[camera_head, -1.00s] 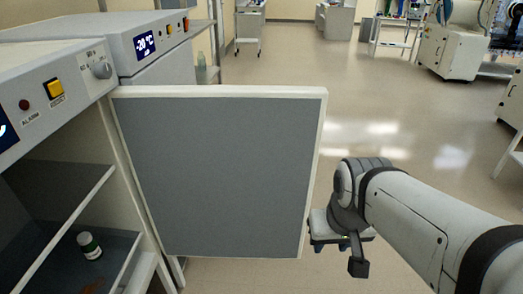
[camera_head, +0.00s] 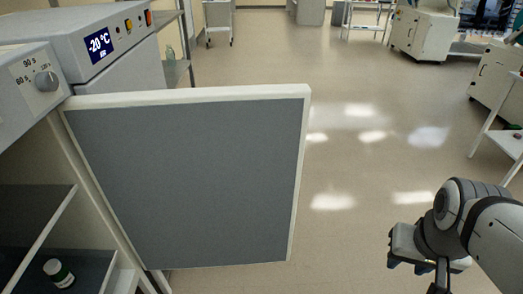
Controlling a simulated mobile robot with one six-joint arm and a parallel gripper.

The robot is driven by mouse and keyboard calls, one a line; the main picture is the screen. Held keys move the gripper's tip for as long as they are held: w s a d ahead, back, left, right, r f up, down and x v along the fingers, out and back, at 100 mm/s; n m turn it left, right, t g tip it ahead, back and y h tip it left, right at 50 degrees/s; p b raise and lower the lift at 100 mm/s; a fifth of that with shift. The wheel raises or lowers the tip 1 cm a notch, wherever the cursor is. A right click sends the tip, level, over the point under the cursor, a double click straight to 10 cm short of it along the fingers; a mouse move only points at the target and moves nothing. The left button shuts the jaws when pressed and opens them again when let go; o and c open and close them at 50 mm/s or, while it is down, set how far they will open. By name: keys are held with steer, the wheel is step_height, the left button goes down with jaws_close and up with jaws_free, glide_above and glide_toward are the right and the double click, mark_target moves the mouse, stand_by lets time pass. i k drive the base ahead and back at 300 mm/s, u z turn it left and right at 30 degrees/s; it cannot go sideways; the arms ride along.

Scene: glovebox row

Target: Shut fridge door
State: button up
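The fridge door (camera_head: 190,180) stands wide open, its grey inner panel with a white rim facing me. It is hinged at the left on the open fridge (camera_head: 28,80), whose shelves show at the lower left. My gripper (camera_head: 436,280) is at the lower right, apart from the door's free edge, with clear floor between. Its fingers are partly cut off by the frame's bottom edge, so I cannot tell whether they are open or shut.
A second unit with a -20 °C display (camera_head: 100,43) is behind the door. A white cart (camera_head: 497,142) stands at the right. The middle floor is clear.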

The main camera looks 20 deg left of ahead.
mark_target(191, 178)
steer(key=i, duration=3.65)
steer(key=u, duration=0.95)
steer(key=k, duration=0.1)
steer(key=u, duration=3.65)
steer(key=i, duration=0.95)
steer(key=u, duration=0.05)
